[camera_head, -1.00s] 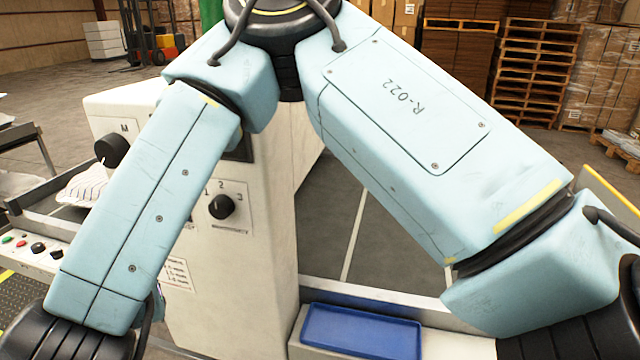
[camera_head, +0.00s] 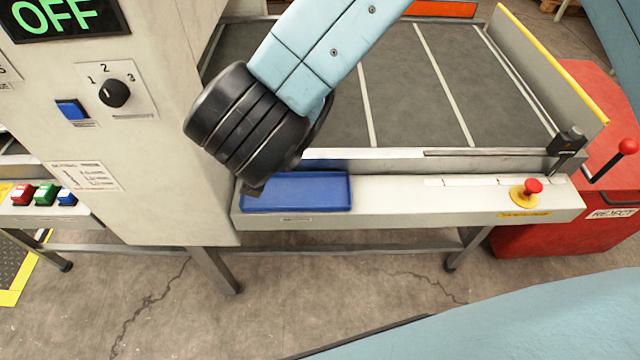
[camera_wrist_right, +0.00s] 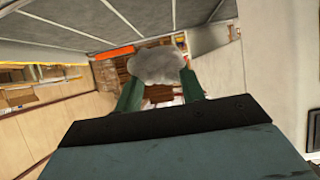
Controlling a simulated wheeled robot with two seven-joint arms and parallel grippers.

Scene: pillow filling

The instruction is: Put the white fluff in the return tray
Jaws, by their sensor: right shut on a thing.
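The white fluff (camera_wrist_right: 158,66) shows in the right wrist view as a greyish-white, soft clump. My right gripper (camera_wrist_right: 160,82) has its two green fingers shut on it, and the clump bulges past the fingertips. The blue tray (camera_head: 310,194), shallow and rectangular, sits on the white ledge beside the machine cabinet in the head view. I see no fluff in its visible part. The black wrist of one of my arms hangs over its left end and hides that corner. The gripper on that wrist is hidden. My left gripper is not identifiable in either view.
The white machine cabinet (camera_head: 160,190), with a knob and an OFF display, stands left of the tray. A dark conveyor bed (camera_head: 400,90) lies behind the ledge. A red emergency button (camera_head: 532,187) and a red reject bin (camera_head: 520,240) are at the right.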

